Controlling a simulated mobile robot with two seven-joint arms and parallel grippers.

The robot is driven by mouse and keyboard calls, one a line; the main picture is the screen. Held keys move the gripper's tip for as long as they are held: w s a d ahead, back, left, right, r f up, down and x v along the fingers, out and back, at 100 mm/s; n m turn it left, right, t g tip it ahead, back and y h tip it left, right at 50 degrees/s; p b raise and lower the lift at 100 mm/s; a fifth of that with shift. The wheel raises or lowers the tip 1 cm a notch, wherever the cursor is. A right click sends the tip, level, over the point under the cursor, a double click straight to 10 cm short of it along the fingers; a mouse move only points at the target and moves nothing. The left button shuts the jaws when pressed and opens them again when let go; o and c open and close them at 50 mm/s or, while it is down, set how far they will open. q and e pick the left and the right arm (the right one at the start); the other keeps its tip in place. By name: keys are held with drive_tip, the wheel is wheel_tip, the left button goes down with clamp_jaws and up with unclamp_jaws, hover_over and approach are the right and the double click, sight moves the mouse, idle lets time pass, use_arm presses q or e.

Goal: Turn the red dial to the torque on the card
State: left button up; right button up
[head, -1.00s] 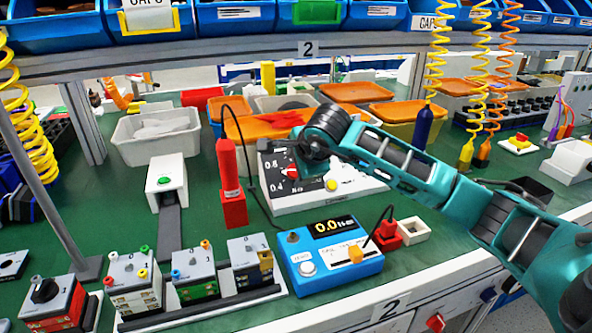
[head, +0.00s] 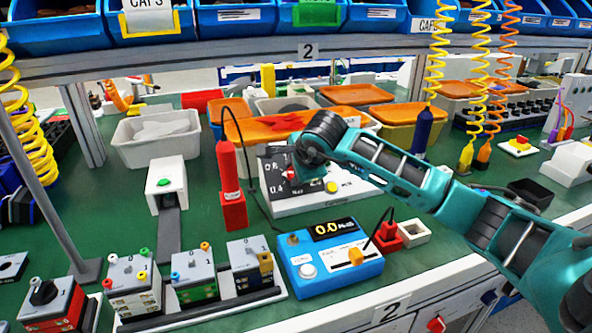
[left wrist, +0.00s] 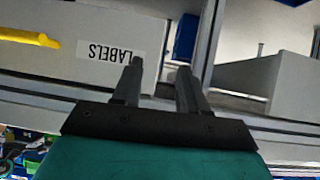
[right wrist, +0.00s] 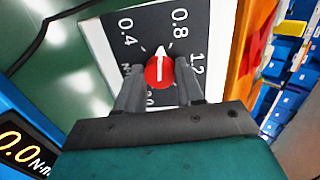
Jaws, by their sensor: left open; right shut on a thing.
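The red dial (right wrist: 158,71) with a white pointer line sits on a dark scale face (right wrist: 195,45) marked 0.4, 0.8 and 1.2. In the right wrist view its pointer lies between 0.4 and 0.8. In the head view a bit of the dial (head: 290,174) shows under my right gripper (head: 293,166). My right gripper (right wrist: 160,88) is shut on the dial, one finger on each side. My left gripper (left wrist: 157,68) is open and empty, facing a grey front with a LABELS tag. I cannot make out a card with a torque value.
A blue tester (head: 333,263) reading 0.0 stands in front of the dial's box. A red post (head: 231,185) stands to the left. Several switch blocks (head: 194,275) line the front left. Trays (head: 158,137) with contents stand behind. Coiled hoses (head: 436,60) hang at right.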

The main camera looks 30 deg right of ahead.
drive_tip(key=shift+c, duration=0.4)
drive_tip(key=shift+f+m+b, duration=0.1)
drive_tip(key=shift+m+b, duration=0.2)
drive_tip(key=m+b, duration=0.2)
drive_tip(key=shift+m, duration=0.4)
drive_tip(key=m+b, duration=0.3)
drive_tip(key=m, duration=0.3)
drive_tip(key=shift+d+b, duration=0.1)
drive_tip(key=shift+b, duration=0.2)
drive_tip(key=m+b, duration=0.1)
drive_tip(key=m, duration=0.1)
drive_tip(key=shift+m+t, duration=0.3)
drive_tip(key=shift+m, duration=0.1)
drive_tip(key=shift+m+b, duration=0.75)
drive_tip(key=shift+m, duration=0.95)
